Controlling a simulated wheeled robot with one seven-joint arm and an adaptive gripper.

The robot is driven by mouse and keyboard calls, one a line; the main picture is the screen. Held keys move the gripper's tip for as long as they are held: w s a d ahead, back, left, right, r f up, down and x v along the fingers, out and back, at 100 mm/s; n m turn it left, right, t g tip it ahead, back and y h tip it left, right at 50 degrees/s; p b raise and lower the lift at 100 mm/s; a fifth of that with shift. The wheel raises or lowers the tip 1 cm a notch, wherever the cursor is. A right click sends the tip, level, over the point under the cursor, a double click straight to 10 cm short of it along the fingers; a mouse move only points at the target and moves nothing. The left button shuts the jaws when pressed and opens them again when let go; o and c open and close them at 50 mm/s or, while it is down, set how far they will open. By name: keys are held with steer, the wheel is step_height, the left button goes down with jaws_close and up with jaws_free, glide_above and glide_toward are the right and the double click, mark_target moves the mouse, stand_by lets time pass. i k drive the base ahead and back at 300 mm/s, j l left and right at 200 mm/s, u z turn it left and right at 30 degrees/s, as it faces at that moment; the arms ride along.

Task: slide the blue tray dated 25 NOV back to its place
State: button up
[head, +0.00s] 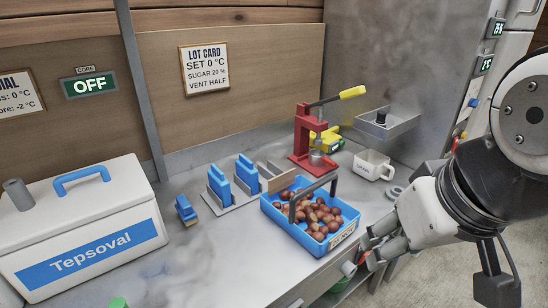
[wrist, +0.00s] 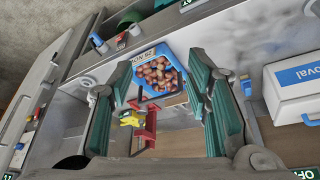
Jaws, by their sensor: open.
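A blue tray (head: 287,226) full of brown chestnuts (head: 316,214) sits on the grey counter, near its front edge. A dark bar handle stands over it. In the wrist view the tray (wrist: 141,84) shows beyond the fingers, label end towards the top. My gripper (head: 374,248) is just right of the tray's label end, near the counter's front edge, apart from the tray. Its green-padded fingers (wrist: 160,66) are spread wide with nothing between them.
A white cooler box (head: 85,225) stands at the left. Blue blocks in a holder (head: 232,198) and a small blue item (head: 186,210) lie left of the tray.

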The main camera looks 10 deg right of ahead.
mark_target(317, 219)
steer(key=i+l+u, duration=0.1)
steer(key=l, duration=0.2)
steer(key=i+l+u, duration=0.1)
steer(key=i+l, duration=0.15)
steer(key=i+l+u, duration=0.1)
steer(key=l, duration=0.35)
steer(key=i+l+u, duration=0.1)
steer(key=l, duration=0.25)
steer(key=i, duration=0.05)
